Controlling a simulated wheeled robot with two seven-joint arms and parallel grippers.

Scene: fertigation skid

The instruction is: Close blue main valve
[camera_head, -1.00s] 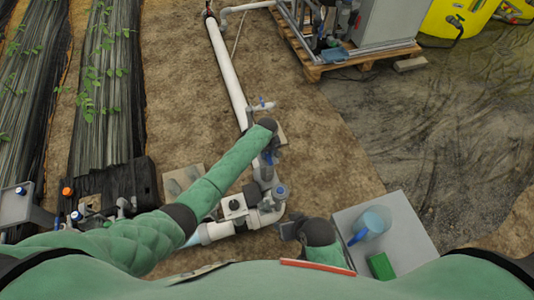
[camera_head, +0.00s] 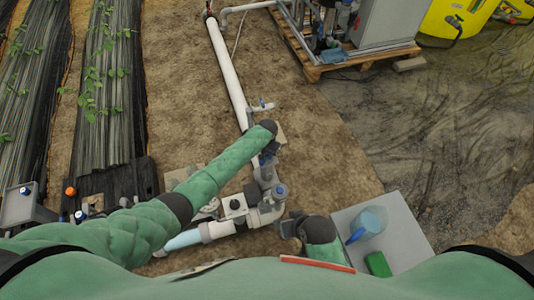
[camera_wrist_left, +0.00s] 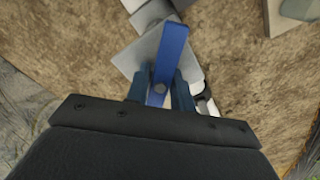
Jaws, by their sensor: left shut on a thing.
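The blue valve handle (camera_wrist_left: 171,55) is a flat bar in the left wrist view, running up the picture from between the fingers of my left gripper (camera_wrist_left: 160,92). The gripper is shut on it. A grey valve body lies beneath. In the head view my left gripper (camera_head: 268,156) points down at the white and grey pipework, and my wrist and hand hide most of the handle. My right gripper (camera_head: 290,228) is dark, beside the pipe elbow at the lower middle. Its fingers are too small to read.
A long white pipe (camera_head: 228,75) runs up from the valve, with a small side tap (camera_head: 262,106) on it. A grey table (camera_head: 408,228) with a blue jug (camera_head: 372,222) and green box (camera_head: 378,264) stands right. A pallet (camera_head: 315,72) lies beyond; bare soil is free.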

